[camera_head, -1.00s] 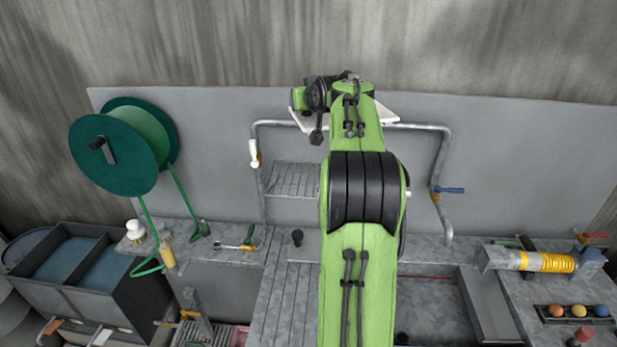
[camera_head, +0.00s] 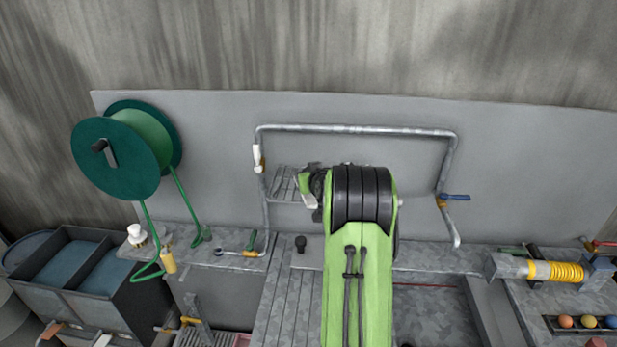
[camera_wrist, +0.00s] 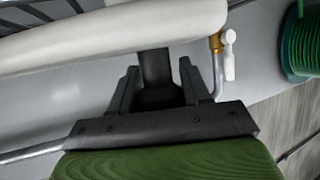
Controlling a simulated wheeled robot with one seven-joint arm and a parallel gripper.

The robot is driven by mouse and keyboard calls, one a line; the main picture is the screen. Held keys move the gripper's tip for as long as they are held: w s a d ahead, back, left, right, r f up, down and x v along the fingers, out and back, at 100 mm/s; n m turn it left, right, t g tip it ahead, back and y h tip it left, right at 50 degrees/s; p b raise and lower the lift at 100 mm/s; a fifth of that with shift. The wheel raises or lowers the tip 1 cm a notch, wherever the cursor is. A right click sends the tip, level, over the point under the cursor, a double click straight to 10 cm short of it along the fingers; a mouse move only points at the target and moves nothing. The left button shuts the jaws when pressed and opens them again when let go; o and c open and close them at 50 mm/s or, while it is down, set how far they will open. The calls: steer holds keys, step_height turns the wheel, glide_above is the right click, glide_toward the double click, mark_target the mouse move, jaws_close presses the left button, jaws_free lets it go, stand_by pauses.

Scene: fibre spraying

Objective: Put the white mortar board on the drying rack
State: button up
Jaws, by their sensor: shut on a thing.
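The white mortar board (camera_wrist: 110,35) fills the upper part of the wrist view as a thick pale slab. A dark stem under it sits between the fingers of my gripper (camera_wrist: 155,88), which is shut on it. In the head view my green arm hides most of the board; a small pale edge (camera_head: 309,201) shows beside the wrist. A slatted metal shelf (camera_head: 284,184), which looks like the drying rack, is on the back panel just left of my wrist. My arm covers its right part. I cannot tell whether the board touches it.
A galvanised pipe (camera_head: 355,128) arches over the shelf, with a white-handled valve (camera_head: 257,156) left and a blue-handled valve (camera_head: 455,197) right. A green hose reel (camera_head: 115,157) stands left. A black knob (camera_head: 300,244) rises from the bench below.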

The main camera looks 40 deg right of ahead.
steer(key=shift+w+f, duration=0.1)
steer(key=shift+f, duration=0.25)
steer(key=o, duration=1.3)
